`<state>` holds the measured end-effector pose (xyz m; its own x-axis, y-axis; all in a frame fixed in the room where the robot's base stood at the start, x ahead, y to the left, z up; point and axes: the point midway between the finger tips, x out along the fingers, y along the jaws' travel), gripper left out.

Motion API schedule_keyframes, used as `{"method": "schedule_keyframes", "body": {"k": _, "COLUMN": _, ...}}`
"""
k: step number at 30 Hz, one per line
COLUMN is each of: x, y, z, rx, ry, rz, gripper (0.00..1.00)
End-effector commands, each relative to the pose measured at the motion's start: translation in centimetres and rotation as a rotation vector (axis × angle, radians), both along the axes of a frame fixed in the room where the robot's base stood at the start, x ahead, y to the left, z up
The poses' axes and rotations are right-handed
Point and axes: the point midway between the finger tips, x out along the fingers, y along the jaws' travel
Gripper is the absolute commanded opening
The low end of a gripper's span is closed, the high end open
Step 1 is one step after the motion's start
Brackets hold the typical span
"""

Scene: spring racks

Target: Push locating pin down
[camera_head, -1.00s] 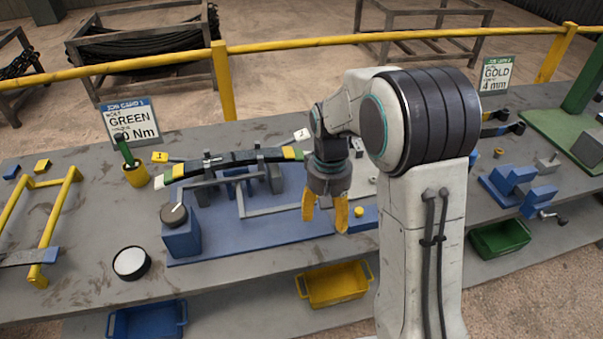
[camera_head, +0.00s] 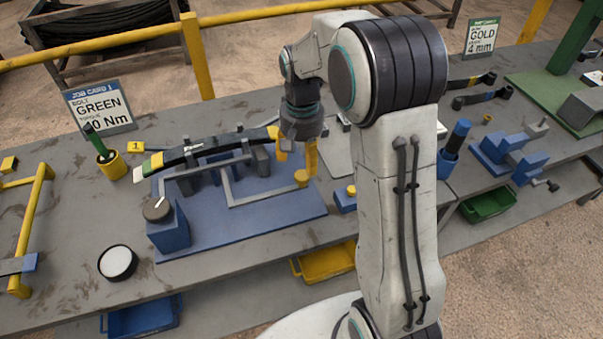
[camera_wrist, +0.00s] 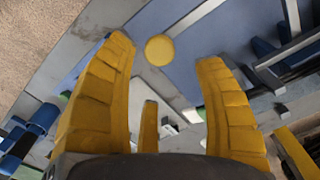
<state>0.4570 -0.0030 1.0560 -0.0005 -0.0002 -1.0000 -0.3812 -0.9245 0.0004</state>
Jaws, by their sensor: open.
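A round yellow knob (camera_head: 301,178), which looks like the locating pin's head, stands near the right end of the blue fixture plate (camera_head: 235,232). My gripper (camera_head: 297,160) points down just above it, open and empty. In the wrist view a yellow disc (camera_wrist: 159,50) lies between the spread yellow fingertips (camera_wrist: 165,54), seen from above over the blue plate. I cannot tell whether the fingers touch it. A leaf spring (camera_head: 208,150) with coloured ends lies across the fixture, close to my gripper. The pin's shaft is hidden.
A second yellow knob (camera_head: 351,190) sits on a small blue block to the right. A dial on a blue block (camera_head: 168,236) stands at the plate's front left. A white-topped disc (camera_head: 118,262) and a yellow cup (camera_head: 111,165) stand on the grey bench further left.

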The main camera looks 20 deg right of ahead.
Motion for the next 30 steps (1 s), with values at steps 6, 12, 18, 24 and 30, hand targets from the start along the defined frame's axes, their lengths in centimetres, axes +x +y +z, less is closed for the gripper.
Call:
{"method": "schedule_keyframes", "body": {"k": 6, "x": -0.1, "y": 0.0, "z": -2.7, "rx": 0.0, "ry": 0.005, "rz": -0.003, "gripper": 0.63}}
{"method": "schedule_keyframes", "body": {"k": 12, "x": -0.1, "y": 0.0, "z": -5.0, "rx": 0.0, "ry": 0.003, "rz": -0.002, "gripper": 0.63}}
{"method": "schedule_keyframes", "body": {"k": 18, "x": -0.1, "y": 0.0, "z": -6.3, "rx": 0.0, "ry": 0.003, "rz": -0.002, "gripper": 0.63}}
{"method": "schedule_keyframes", "body": {"k": 24, "x": 0.0, "y": 0.0, "z": -6.7, "rx": 0.0, "ry": 0.0, "rz": -0.002, "gripper": 0.63}}
{"method": "schedule_keyframes", "body": {"k": 30, "x": 0.0, "y": 0.0, "z": -6.7, "rx": 0.0, "ry": 0.0, "rz": -0.002, "gripper": 0.64}}
